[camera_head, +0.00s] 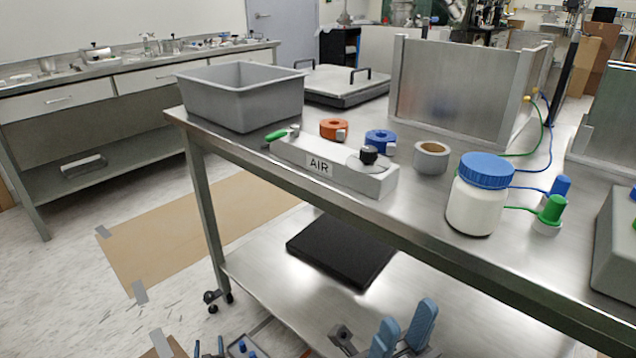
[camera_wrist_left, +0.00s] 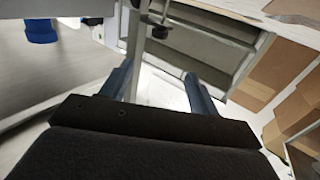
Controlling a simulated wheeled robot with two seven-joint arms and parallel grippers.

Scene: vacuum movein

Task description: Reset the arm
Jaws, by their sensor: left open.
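My left gripper (camera_head: 208,347) is at the bottom edge of the head view, left of centre, with only its blue fingertips showing. In the left wrist view its two blue fingers (camera_wrist_left: 158,88) stand wide apart with nothing between them. My right gripper (camera_head: 405,325) is at the bottom of the head view, right of centre. Its two blue fingers are apart and no object shows between them. Both grippers appear in front of the steel table (camera_head: 330,205) and apart from the things on it. Most of both arms is out of view.
The table carries a grey bin (camera_head: 245,100), an AIR valve block (camera_head: 335,165), orange (camera_head: 334,128) and blue (camera_head: 380,141) rings, a tape roll (camera_head: 431,158), a blue-lidded jar (camera_head: 478,200) and a metal enclosure (camera_head: 460,90). A black slab (camera_head: 342,250) lies on the lower shelf.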

